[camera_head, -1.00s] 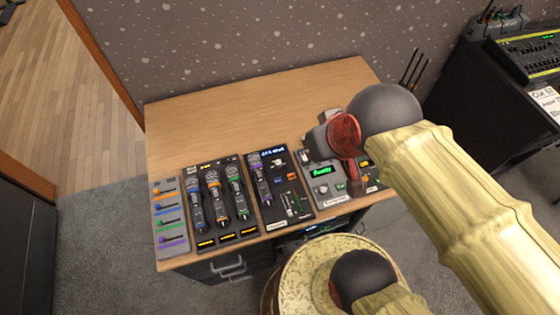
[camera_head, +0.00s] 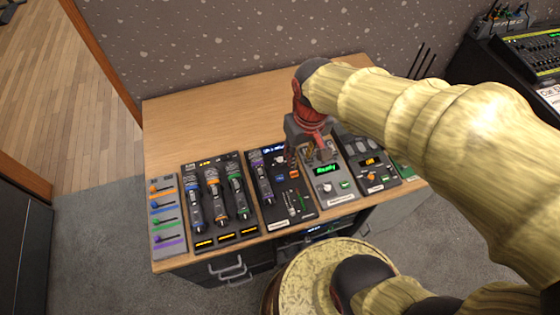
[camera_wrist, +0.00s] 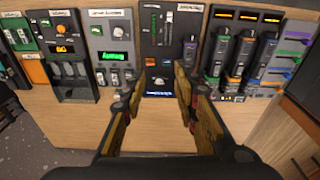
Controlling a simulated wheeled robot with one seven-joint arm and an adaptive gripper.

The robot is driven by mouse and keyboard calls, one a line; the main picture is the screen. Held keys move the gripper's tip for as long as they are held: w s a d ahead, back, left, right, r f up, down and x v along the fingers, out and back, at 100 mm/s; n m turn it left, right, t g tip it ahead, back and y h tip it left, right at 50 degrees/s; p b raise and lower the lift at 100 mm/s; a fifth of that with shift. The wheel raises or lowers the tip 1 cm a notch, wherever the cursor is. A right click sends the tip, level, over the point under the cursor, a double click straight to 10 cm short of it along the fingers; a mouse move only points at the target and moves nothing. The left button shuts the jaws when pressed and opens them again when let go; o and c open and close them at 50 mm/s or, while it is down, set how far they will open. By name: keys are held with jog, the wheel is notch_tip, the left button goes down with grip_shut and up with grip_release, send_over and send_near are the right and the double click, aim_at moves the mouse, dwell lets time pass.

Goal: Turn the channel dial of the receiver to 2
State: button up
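The black unit (camera_head: 272,204) has a blue-lit display, a pale dial (camera_head: 279,160), small coloured buttons and sliders, with a handheld microphone on it. I take it to be the receiver, but its label is too small to read. In the wrist view the black unit (camera_wrist: 156,40) appears turned around, with the blue display (camera_wrist: 159,95) lit. In the head view my gripper (camera_head: 308,150) hangs above the right side of the black unit and the grey unit. Dial numbers cannot be read.
A grey unit (camera_head: 326,188) with a green display and dial stands right of the black unit. A dark unit (camera_head: 376,178) with an orange display is further right. Microphone chargers (camera_head: 217,205) and a slider panel (camera_head: 167,215) are left. The wooden desktop (camera_head: 210,120) behind is clear.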

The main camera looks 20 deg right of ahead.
jog(key=shift+o, duration=0.6)
jog(key=w+f+n+g+b, duration=0.1)
jog(key=w+f+n, duration=0.1)
jog(key=w+f, duration=0.3)
jog(key=w+f+n+g+b, duration=0.1)
jog(key=w+f, duration=0.4)
jog(key=f, duration=0.7)
jog(key=shift+w+n, duration=0.3)
jog(key=shift+n, duration=0.3)
jog(key=n, duration=0.3)
send_over(280, 159)
jog(key=shift+t, duration=0.3)
jog(key=shift+f+n, duration=0.1)
jog(key=shift+n, duration=0.3)
jog(key=shift+f, duration=0.15)
notch_tip(280, 159, down, 7)
jog(key=b, duration=0.3)
jog(key=shift+f, duration=0.2)
jog(key=shift+c, duration=1.4)
grip_shut()
